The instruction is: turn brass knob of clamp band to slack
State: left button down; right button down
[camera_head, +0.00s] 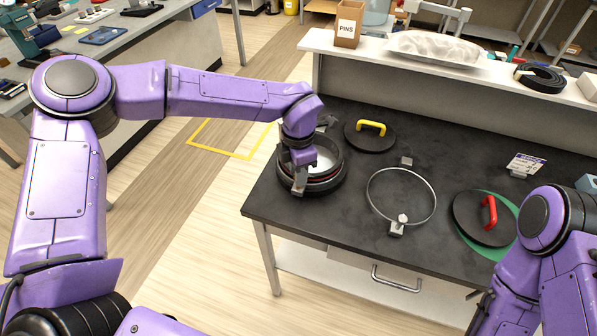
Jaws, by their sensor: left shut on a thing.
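A black round port (337,180) with a dark red band and a pale inside stands at the left end of the dark bench. My left gripper (300,187) points down at its near left rim. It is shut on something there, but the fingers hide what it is. A thin silver clamp band (436,205) lies as an open ring to the right, apart from the gripper. It has a small block with a pale knob (403,218) at its near side. No knob shows clearly as brass. My right arm is at the lower right, its gripper out of view.
A black lid with a yellow handle (371,128) lies behind the port. A black lid with a red handle (489,213) lies on a green disc at the right. A shelf (400,62) along the back holds a PINS box (348,25) and a black coil (541,77).

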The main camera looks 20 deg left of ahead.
pick_arm(q)
jog(key=n+b, duration=0.1)
jog(key=n, duration=0.3)
jog(key=shift+f+n+b, duration=0.15)
jog(key=shift+n+b, duration=0.25)
jog(key=n+b, duration=0.2)
jog(key=n, duration=0.2)
jog(key=shift+n, duration=0.3)
jog(key=n+b, duration=0.3)
jog(key=n, duration=0.1)
jog(key=shift+b, duration=0.35)
jog(key=shift+n+b, duration=1.75)
jog(key=shift+n, duration=0.75)
jog(key=c, duration=0.9)
grip_release()
